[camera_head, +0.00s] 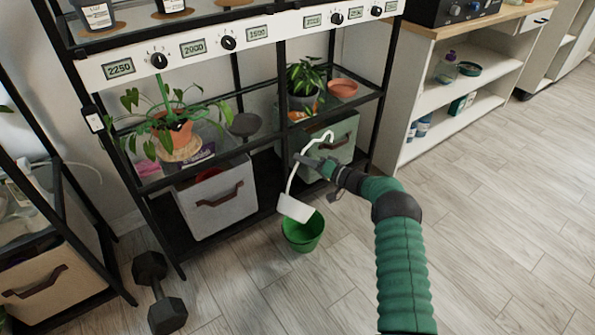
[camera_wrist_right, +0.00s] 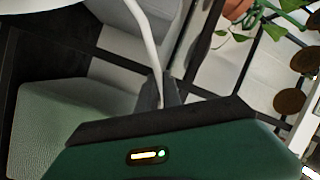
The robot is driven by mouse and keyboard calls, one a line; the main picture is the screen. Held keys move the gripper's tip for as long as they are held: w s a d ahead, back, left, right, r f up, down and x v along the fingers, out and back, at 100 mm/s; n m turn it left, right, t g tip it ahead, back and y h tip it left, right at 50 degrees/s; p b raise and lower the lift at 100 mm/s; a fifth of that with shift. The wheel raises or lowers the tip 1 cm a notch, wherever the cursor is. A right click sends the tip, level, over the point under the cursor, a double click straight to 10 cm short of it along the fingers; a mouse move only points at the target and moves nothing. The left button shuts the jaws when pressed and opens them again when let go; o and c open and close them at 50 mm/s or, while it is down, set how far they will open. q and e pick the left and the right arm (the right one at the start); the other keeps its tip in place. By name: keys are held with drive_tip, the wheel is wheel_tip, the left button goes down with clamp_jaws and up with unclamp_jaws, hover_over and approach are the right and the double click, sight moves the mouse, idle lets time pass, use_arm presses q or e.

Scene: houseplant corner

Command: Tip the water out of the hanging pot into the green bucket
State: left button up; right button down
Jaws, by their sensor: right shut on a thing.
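The white hanging pot (camera_head: 296,208) hangs tilted from its white hanger (camera_head: 291,177), which has a hook at the top. The green bucket (camera_head: 303,234) stands on the floor just below the pot, and the pot overlaps its rim in the head view. My right gripper (camera_head: 306,161) is shut on the hanger, above and slightly right of the pot. The right wrist view shows the white hanger (camera_wrist_right: 146,45) running into the gripper's fingers (camera_wrist_right: 157,92). The inside of the pot is hidden, and I cannot see any water. My left gripper is not in view.
A black shelf rack with potted plants and a grey fabric bin (camera_head: 218,200) stands behind the bucket. A greenish bin (camera_head: 335,138) sits close behind my right gripper. A dumbbell (camera_head: 158,292) lies on the floor at the left. Wooden floor is clear at the right.

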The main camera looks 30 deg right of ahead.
drive_tip(key=d+m+b, duration=0.1)
drive_tip(key=b, duration=0.1)
drive_tip(key=w+d+m+b, duration=0.1)
drive_tip(key=d+b, duration=0.1)
drive_tip(key=b, duration=0.1)
drive_tip(key=w+d+f+m+b, duration=0.1)
drive_tip(key=b, duration=0.1)
drive_tip(key=shift+w+d, duration=0.2)
drive_tip(key=shift+d, duration=0.1)
drive_tip(key=shift+r, duration=0.1)
idle(2.1)
